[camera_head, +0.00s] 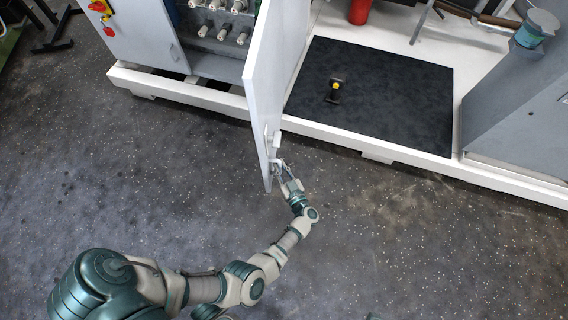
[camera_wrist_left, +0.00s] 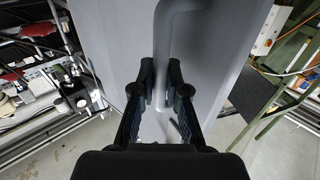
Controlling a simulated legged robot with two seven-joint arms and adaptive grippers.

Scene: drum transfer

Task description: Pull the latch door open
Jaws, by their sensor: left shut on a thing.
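The white latch door (camera_head: 271,75) stands swung out from the cabinet, edge-on to the head camera. Its handle (camera_head: 275,142) is a vertical bar near the lower outer edge. In the left wrist view the grey door face (camera_wrist_left: 118,40) fills the middle, with the bent handle bar (camera_wrist_left: 162,50) running down between the fingers. My left gripper (camera_head: 281,167) is shut on the handle; its dark fingers (camera_wrist_left: 167,92) sit on both sides of the bar. The exact finger contact is partly hidden. My right gripper is not in view.
The open cabinet (camera_head: 213,25) holds several pale cylindrical fittings. A white raised platform (camera_head: 405,158) with a black mat (camera_head: 400,95) lies to the right, carrying a small black-and-yellow object (camera_head: 335,90). A grey cabinet (camera_head: 520,95) stands far right. The speckled floor in front is clear.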

